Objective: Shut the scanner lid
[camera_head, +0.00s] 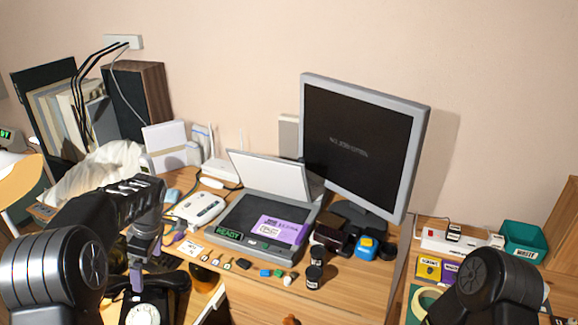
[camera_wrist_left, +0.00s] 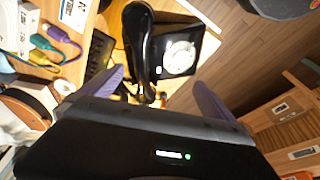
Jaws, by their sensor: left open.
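The scanner (camera_head: 225,246) sits on the desk in front of the monitor. Its pale lid (camera_head: 268,176) stands open, tilted up at the back. A purple packet (camera_head: 280,229) lies on the scanner bed, and a green READY label shows on the front left. My left gripper (camera_head: 147,266) is open, left of the scanner and apart from it, above the black dial phone (camera_head: 137,300). In the left wrist view its purple fingers (camera_wrist_left: 157,77) are spread with the phone's handset (camera_wrist_left: 143,50) beyond them. The scanner is not in that view. My right gripper is out of view.
The monitor (camera_head: 360,145) stands behind right of the scanner. A white device (camera_head: 199,209) is to its left. Small colored parts, dark jars (camera_head: 314,274) and a blue-yellow item (camera_head: 366,247) crowd its front and right. A teal bin (camera_head: 524,238) is far right.

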